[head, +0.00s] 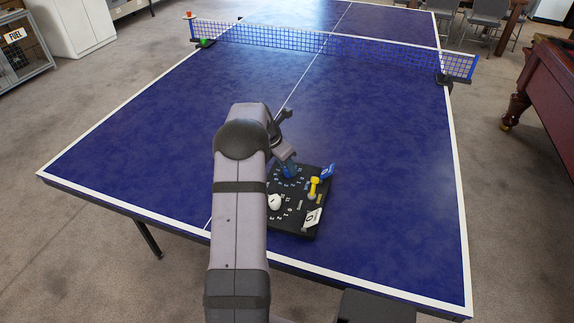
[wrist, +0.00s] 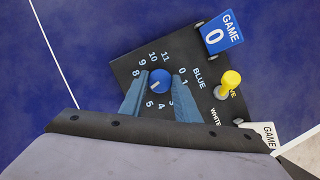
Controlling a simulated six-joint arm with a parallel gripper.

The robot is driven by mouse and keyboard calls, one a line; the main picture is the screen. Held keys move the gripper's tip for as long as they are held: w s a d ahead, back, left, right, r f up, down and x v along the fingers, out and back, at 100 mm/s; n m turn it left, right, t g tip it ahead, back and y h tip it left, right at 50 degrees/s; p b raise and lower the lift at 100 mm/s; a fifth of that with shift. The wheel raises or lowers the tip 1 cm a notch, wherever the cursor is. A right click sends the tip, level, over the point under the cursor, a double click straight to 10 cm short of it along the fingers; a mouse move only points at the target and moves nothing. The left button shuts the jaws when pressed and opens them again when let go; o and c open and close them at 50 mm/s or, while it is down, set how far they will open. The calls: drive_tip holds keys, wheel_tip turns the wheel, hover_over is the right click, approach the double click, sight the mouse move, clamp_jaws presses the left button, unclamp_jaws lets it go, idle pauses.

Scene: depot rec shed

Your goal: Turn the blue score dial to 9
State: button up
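The blue score dial (wrist: 160,82) is a round knob on a black scoreboard (wrist: 125,68), ringed by white numbers. A short pale mark shows on its face, lower left of centre; I cannot tell which number it meets. The 9 is at the dial's upper left; some lower numbers are hidden by my fingers. My gripper (wrist: 160,88) is over the dial, one finger on each side, apparently with narrow gaps. In the head view the dial (head: 290,171) is partly hidden under my gripper (head: 287,160).
A yellow-topped knob (wrist: 231,79), a blue GAME card reading 0 (wrist: 222,34) and a white GAME card (head: 313,217) are on the board. A white dial (head: 275,202) sits nearer. The blue table (head: 390,150) around the board is clear up to the net (head: 340,47).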

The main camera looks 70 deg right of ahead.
drive_tip(key=shift+r+m+p, duration=0.1)
drive_tip(key=shift+m+p, duration=0.2)
drive_tip(key=shift+w+d+m+g+y+p, duration=0.1)
drive_tip(key=shift+m+g+y+p, duration=0.4)
drive_tip(key=shift+m+p, duration=0.6)
drive_tip(key=shift+d+m+g+y+p, duration=0.1)
drive_tip(key=shift+m+g+y+p, duration=0.15)
drive_tip(key=shift+m, duration=0.85)
drive_tip(key=shift+d+m+g+y+p, duration=0.1)
drive_tip(key=shift+m+g+y+p, duration=0.2)
drive_tip(key=shift+m, duration=0.8)
drive_tip(key=o, duration=1)
drive_tip(key=shift+a, duration=0.1)
drive_tip(key=shift+w, duration=0.1)
drive_tip(key=shift+b+v, duration=0.7)
drive_tip(key=shift+v, duration=2.95)
drive_tip(key=shift+o, duration=0.2)
